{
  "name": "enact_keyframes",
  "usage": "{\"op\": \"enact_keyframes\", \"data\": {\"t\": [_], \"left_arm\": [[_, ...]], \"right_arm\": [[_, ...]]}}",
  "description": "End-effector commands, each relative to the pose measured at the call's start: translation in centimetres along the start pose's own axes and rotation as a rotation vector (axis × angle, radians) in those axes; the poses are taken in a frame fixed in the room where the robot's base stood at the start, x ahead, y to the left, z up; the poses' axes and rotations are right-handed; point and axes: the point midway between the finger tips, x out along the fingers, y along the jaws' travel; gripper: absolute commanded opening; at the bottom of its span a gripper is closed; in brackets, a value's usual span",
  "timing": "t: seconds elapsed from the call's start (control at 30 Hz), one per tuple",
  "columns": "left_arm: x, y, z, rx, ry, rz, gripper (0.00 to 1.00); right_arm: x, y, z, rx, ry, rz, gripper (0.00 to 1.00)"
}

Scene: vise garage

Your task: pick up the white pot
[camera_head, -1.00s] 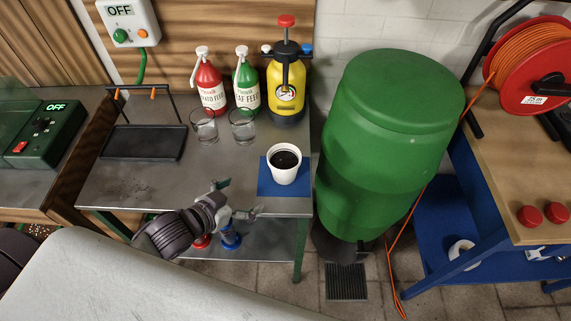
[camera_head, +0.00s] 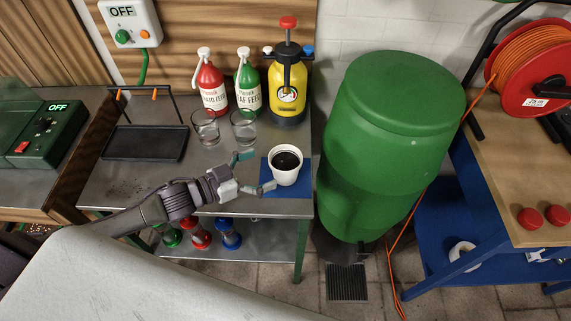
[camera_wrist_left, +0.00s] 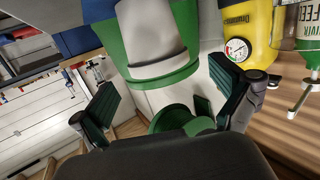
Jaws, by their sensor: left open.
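The white pot (camera_head: 285,177) stands upright on a blue mat (camera_head: 270,189) near the front right corner of the metal bench; dark contents fill it. My left gripper (camera_head: 256,172) is open and empty, just left of the pot, with its fingers pointing at it. One finger is toward the pot's far side and the other toward its near side. In the left wrist view the pot (camera_wrist_left: 146,30) appears ahead, at the top, beyond the gap between the open fingers (camera_wrist_left: 164,80). My right gripper is not in view.
Two clear glasses (camera_head: 243,128), a red bottle (camera_head: 211,88), a green bottle (camera_head: 247,88) and a yellow sprayer (camera_head: 289,97) stand behind. A large green barrel (camera_head: 385,140) is close on the right. A black tray (camera_head: 145,143) sits at left.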

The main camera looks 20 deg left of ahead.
Motion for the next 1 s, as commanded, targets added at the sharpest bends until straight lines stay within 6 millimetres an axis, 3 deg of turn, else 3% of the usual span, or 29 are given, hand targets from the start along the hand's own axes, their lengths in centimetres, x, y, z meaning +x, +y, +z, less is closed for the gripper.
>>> {"op": "enact_keyframes", "data": {"t": [0.27,0.6,0.87,1.0], "left_arm": [[2.1,0.1,-0.2,0.001,0.002,0.001,1.00],[6.5,0.3,-0.2,0.001,0.001,0.000,1.00],[6.9,0.4,0.0,0.001,-0.001,0.001,1.00],[6.9,0.4,0.0,0.001,-0.001,0.001,0.82]], "right_arm": [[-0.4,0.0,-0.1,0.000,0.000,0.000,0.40],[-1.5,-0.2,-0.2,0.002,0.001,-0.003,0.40],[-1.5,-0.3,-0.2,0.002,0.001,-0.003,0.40],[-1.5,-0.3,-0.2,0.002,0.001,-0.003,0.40]]}}
